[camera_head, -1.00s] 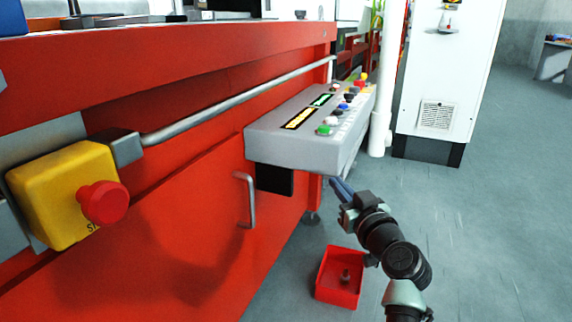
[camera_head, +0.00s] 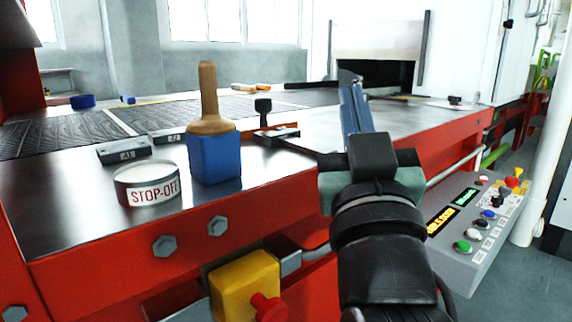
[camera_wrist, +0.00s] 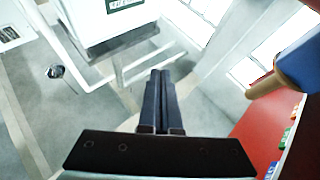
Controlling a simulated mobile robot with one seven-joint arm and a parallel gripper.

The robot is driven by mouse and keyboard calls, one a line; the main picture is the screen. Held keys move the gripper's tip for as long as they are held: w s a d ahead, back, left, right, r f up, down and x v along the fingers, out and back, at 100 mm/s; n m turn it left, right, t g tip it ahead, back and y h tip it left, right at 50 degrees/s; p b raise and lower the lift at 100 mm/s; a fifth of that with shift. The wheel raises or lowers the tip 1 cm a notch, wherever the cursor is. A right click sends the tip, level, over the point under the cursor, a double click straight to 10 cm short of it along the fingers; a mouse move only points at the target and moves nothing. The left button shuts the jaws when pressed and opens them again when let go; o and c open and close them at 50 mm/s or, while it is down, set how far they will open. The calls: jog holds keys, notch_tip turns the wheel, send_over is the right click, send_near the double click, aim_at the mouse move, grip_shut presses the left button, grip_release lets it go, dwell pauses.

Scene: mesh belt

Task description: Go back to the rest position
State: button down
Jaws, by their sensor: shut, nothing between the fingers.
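My gripper (camera_head: 350,78) is raised in front of the red machine in the head view, its blue-grey fingers pointing up and together with nothing between them. In the wrist view the two dark fingers (camera_wrist: 160,75) stand side by side, closed and empty. Behind the gripper in the head view is the flat metal top of the machine (camera_head: 330,120). I cannot tell the exact gap between the fingers and that surface.
A blue brush with a wooden handle (camera_head: 214,155) stands on the machine's near edge, beside a round STOP-OFF tin (camera_head: 147,184). A grey control panel (camera_head: 470,225) juts out at the right. A yellow box with a red button (camera_head: 245,288) is below. Open floor (camera_head: 515,285) lies right.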

jog(key=s+a+r+t+p, duration=0.35)
jog(key=s+a+r, duration=0.35)
jog(key=s+r, duration=0.55)
notch_tip(320, 180, up, 38)
jog(key=m+p, duration=0.1)
jog(key=p, duration=3.7)
jog(key=shift+w+f+y, duration=0.15)
jog(key=shift+w+y, duration=0.05)
jog(key=shift+y, duration=0.2)
